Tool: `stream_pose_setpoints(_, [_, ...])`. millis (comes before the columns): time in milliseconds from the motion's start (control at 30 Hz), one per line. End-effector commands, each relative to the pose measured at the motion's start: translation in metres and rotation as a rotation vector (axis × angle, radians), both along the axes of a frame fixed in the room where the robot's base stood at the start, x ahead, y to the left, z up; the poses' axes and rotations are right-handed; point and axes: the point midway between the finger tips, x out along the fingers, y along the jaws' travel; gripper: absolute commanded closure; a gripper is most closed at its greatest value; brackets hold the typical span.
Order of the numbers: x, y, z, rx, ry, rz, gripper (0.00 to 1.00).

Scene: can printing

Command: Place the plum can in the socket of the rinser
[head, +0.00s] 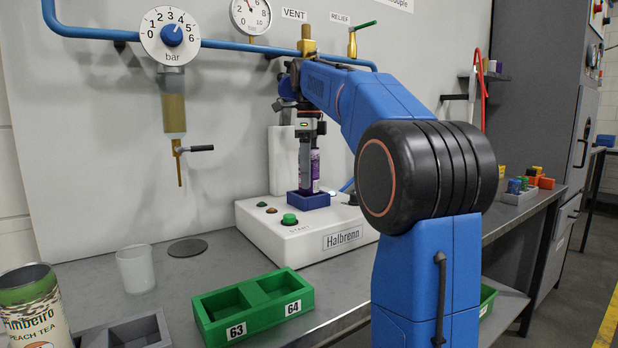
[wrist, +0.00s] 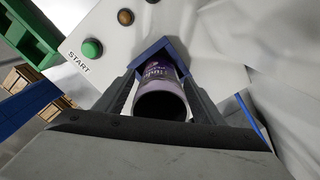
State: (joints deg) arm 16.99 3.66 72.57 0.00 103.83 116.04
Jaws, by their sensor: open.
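The plum can (head: 315,171) stands upright in the blue square socket (head: 308,200) on top of the white rinser (head: 262,237). In the wrist view the plum can (wrist: 160,92) shows its open top, with the blue socket (wrist: 150,48) around its far end. My gripper (head: 309,165) is at the can from above. In the wrist view its two fingers (wrist: 160,90) are spread on either side of the can, with a narrow gap visible. The can's lower end is hidden inside the socket.
The rinser has a green START button (head: 290,219) near the socket. A green two-compartment tray (head: 254,305) marked 63 and 64, a translucent cup (head: 136,269) and a peach tea can (head: 33,310) stand at the front left. A wall valve (head: 180,150) hangs at left.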

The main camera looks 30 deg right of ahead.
Motion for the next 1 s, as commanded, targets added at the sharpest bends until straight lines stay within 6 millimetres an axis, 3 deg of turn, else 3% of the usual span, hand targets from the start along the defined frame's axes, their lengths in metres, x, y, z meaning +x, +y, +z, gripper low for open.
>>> stream_pose_setpoints(200, [0.001, 0.000, 0.034, -0.001, -0.004, 0.000, 0.37])
stream_pose_setpoints(433, [0.000, 0.000, 0.059, -0.001, -0.002, 0.000, 0.37])
stream_pose_setpoints(1000, [0.000, 0.000, 0.067, -0.001, -0.001, 0.000, 0.37])
